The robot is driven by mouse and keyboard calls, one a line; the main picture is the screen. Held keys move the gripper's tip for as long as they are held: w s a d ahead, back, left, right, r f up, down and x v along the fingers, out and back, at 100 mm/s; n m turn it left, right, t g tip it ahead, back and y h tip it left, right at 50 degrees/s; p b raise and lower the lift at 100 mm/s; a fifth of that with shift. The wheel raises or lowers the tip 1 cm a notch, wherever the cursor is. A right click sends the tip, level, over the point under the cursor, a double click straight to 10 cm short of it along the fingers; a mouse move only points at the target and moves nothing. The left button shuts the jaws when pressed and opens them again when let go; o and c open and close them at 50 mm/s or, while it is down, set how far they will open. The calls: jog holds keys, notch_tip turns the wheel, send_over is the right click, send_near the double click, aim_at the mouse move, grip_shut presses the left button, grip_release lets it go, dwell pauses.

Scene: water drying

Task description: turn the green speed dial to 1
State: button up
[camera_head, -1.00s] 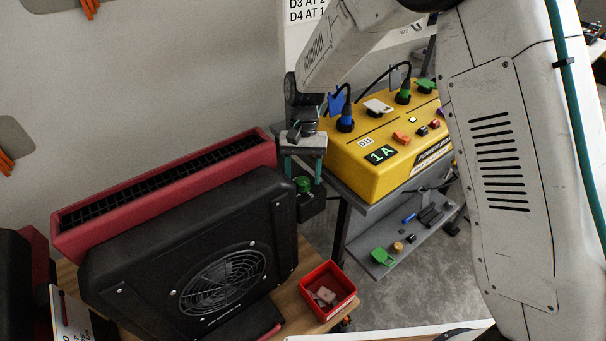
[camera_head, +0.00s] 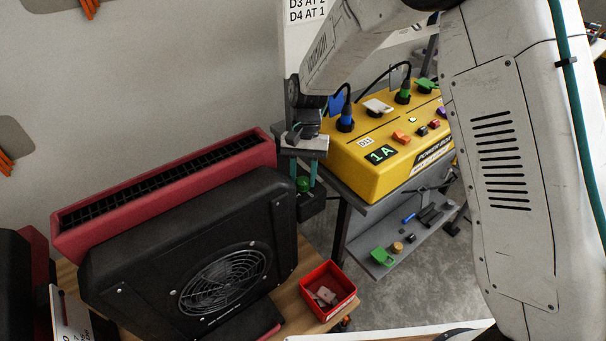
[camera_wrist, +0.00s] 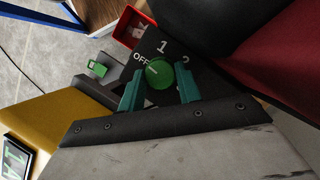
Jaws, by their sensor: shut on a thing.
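The green speed dial (camera_head: 303,184) sits on a small black control box (camera_head: 312,204) beside the black fan unit (camera_head: 200,250). In the wrist view the round green dial (camera_wrist: 160,74) is near the middle, with white labels OFF, 1 and 2 around it. A pale mark shows on the dial on the side towards OFF. My gripper (camera_head: 303,176) points down at the dial from above. Its two teal fingers are shut on the dial, one on each side, as the wrist view also shows. The fingers hide part of the dial's sides.
A yellow power box (camera_head: 375,170) with plugs and a "1A" display stands on a grey cart to the right. A red bin (camera_head: 345,283) holds small pieces on the wooden table. A red housing (camera_head: 165,180) rises behind the fan unit.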

jog(key=m+y, duration=0.1)
jog(key=m, duration=0.1)
jog(key=m+t+y, duration=0.1)
jog(key=m, duration=0.2)
jog(key=shift+d, duration=0.2)
jog(key=m, duration=0.2)
jog(key=m+t+y, duration=0.1)
jog(key=m, duration=0.2)
jog(key=shift+s+m+t, duration=0.15)
jog(key=shift+m+t, duration=0.15)
jog(key=o, duration=1)
jog(key=shift+d, duration=0.1)
jog(key=shift+c, duration=0.2)
jog(key=v, duration=0.8)
jog(key=shift+s, duration=0.1)
